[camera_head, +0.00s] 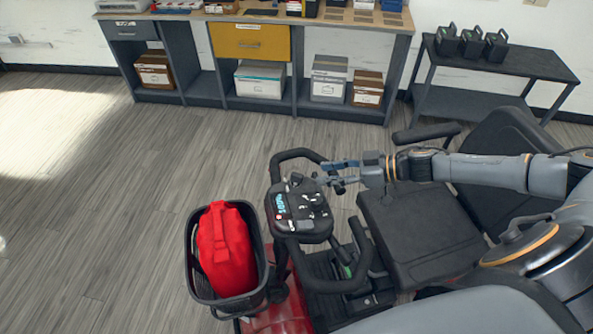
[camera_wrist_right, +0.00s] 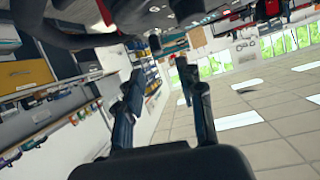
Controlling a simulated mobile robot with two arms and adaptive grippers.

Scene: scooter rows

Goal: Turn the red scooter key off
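The red scooter (camera_head: 283,318) stands in the lower middle of the head view, with a black control console (camera_head: 300,226) between its looped handlebars. The console has a lit cyan display, a red button and several small controls. I cannot tell which of these is the key. My right gripper (camera_head: 330,175) is beside the console's upper right edge. In the right wrist view, the gripper (camera_wrist_right: 158,78) has its two fingers apart with nothing held between them. A small dark knob shows beyond the fingertips; I cannot tell whether it is the key. My left gripper is not in view.
A black basket (camera_head: 193,270) on the scooter's front holds a red bag (camera_head: 224,250). The black seat (camera_head: 420,235) lies below my right arm. A workbench (camera_head: 340,17) with boxes and a dark side table (camera_head: 530,62) stand at the back. The floor at left is clear.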

